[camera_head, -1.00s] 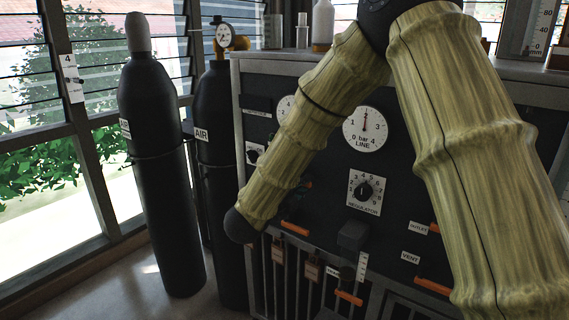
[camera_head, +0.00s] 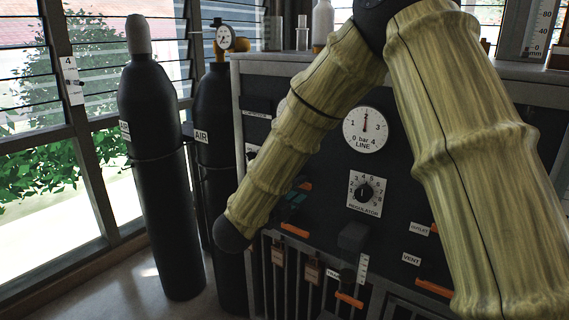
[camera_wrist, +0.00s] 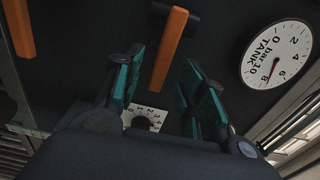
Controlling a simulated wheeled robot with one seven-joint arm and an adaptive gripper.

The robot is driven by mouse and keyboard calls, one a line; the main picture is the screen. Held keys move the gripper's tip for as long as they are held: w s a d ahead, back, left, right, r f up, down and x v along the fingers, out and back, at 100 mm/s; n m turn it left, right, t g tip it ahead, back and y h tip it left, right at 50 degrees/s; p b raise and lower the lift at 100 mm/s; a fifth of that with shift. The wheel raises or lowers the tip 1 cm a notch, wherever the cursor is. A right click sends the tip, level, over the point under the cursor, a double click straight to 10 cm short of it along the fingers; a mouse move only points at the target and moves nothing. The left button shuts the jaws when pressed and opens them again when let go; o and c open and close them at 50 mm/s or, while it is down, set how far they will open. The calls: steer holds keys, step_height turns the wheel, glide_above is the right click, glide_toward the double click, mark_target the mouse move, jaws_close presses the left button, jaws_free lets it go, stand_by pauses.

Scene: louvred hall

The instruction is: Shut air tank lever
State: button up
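In the wrist view, an orange lever (camera_wrist: 168,48) on a dark mount sits on the black panel, close to the TANK gauge (camera_wrist: 278,55). My gripper (camera_wrist: 163,66) is open, with teal finger pads on either side of the line of this lever. The lever's near end shows in the gap between the fingertips; I cannot tell whether a pad touches it. In the head view, my arm hides most of the gripper, and only a bit of teal (camera_head: 296,198) shows below a small orange lever part (camera_head: 305,186). The lever's own label is not readable.
A second orange lever (camera_wrist: 18,28) is at the left of the wrist view. The panel also bears a LINE gauge (camera_head: 365,130), a regulator knob (camera_head: 364,191) and orange outlet and vent levers (camera_head: 433,288). A black AIR cylinder (camera_head: 215,170) stands left of the panel.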

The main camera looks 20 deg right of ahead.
steer(key=shift+b+v, duration=0.3)
steer(key=shift+v, duration=1.75)
